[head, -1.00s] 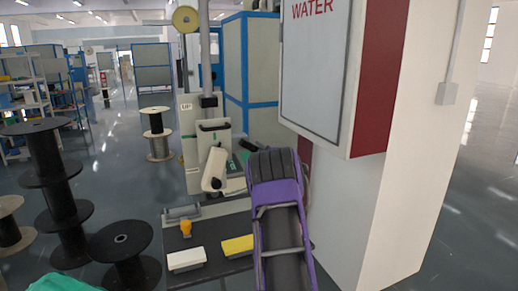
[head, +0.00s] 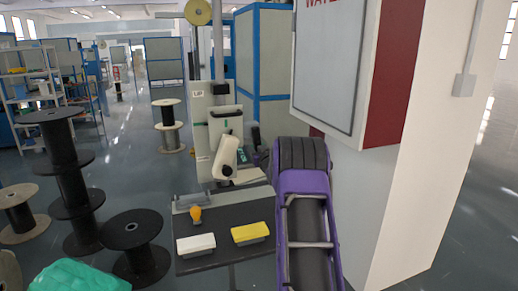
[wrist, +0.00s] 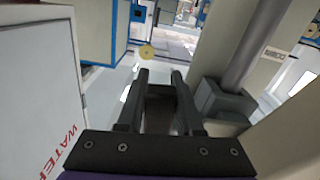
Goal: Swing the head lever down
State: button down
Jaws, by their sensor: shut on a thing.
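The cream machine (head: 203,130) stands beyond the bench, with a small UP label on its upper left. On its front a cream tilted part (head: 225,156) slopes down to the left. The machine's grey column (wrist: 257,42) with a dark block (wrist: 220,105) stands right of the fingers.
A bench (head: 222,235) holds a white block (head: 196,245), a yellow block (head: 250,234) and an orange-handled tool (head: 195,215). The WATER cabinet (head: 335,65) on its pillar is close on the right. Black reels (head: 132,232) and a green heap (head: 75,276) stand left.

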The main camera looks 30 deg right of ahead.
jog(key=shift+a+m, duration=0.4)
jog(key=shift+m, duration=0.3)
jog(key=shift+w, duration=0.1)
jog(key=c, duration=0.6)
grip_release()
jog(key=shift+a, duration=0.1)
jog(key=shift+o, duration=0.2)
jog(key=v, duration=1.7)
jog(key=shift+s, duration=0.2)
jog(key=shift+a+r, duration=0.15)
